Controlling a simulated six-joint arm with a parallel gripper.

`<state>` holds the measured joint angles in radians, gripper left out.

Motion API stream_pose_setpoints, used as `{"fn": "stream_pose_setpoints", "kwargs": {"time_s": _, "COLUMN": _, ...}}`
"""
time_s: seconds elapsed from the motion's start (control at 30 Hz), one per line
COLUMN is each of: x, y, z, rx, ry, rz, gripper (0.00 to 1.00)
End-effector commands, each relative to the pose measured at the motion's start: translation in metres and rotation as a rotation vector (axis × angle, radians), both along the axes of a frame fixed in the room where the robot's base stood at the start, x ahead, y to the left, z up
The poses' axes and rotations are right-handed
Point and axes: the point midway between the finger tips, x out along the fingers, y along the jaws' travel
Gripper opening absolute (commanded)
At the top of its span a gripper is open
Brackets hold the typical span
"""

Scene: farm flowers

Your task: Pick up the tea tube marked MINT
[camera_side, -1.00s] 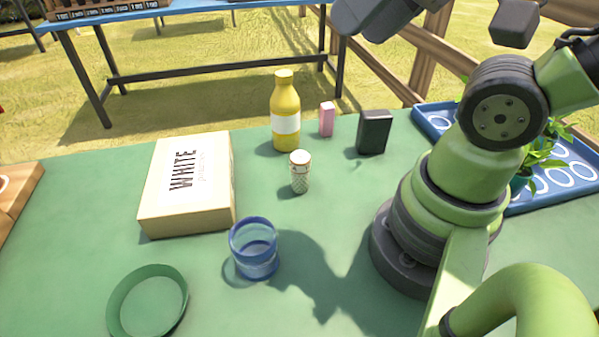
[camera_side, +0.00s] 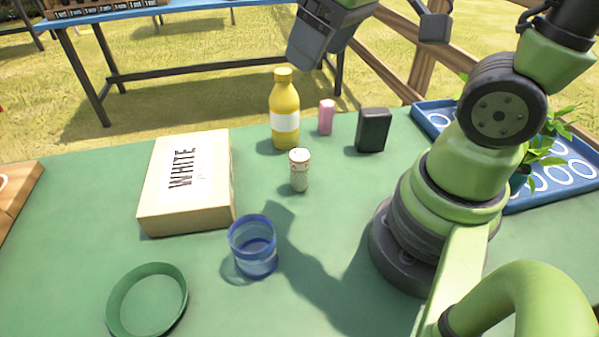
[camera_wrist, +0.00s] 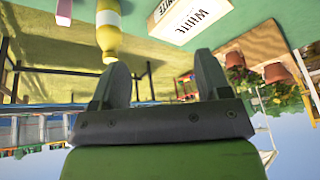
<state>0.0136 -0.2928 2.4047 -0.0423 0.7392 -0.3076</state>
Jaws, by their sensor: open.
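No MINT marking is readable in either view. A small upright cream tube with a patterned side (camera_side: 299,171) stands on the green table between the white box and the black block; it may be the tea tube, but I cannot tell. My gripper (camera_side: 312,45) is high at the top of the side view, above and behind the tube, partly cut off by the frame. In the wrist view its two fingers (camera_wrist: 160,75) are apart with nothing between them. The tube is not visible in the wrist view.
A yellow bottle (camera_side: 285,112), pink block (camera_side: 326,117) and black block (camera_side: 373,131) stand behind the tube. A box lettered WHITE (camera_side: 205,180) lies left. A blue glass (camera_side: 253,252) and green dish (camera_side: 124,325) are in front. A blue tray with plants (camera_side: 520,203) is right.

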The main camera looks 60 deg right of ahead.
Motion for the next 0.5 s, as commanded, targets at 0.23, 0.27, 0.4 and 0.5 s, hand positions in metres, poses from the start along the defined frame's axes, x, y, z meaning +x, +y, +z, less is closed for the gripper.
{"fn": "stream_pose_setpoints", "kwargs": {"time_s": 0.23, "x": 0.038, "y": -0.013, "z": -0.075, "rx": -0.159, "ry": 0.209, "rz": 0.350, "gripper": 0.70}}
{"fn": "stream_pose_setpoints", "kwargs": {"time_s": 0.27, "x": 0.040, "y": -0.015, "z": -0.084, "rx": -0.171, "ry": 0.231, "rz": 0.392, "gripper": 0.70}}
{"fn": "stream_pose_setpoints", "kwargs": {"time_s": 0.4, "x": 0.046, "y": -0.019, "z": -0.121, "rx": -0.204, "ry": 0.306, "rz": 0.558, "gripper": 0.70}}
{"fn": "stream_pose_setpoints", "kwargs": {"time_s": 0.5, "x": 0.047, "y": -0.021, "z": -0.138, "rx": -0.214, "ry": 0.338, "rz": 0.634, "gripper": 0.70}}
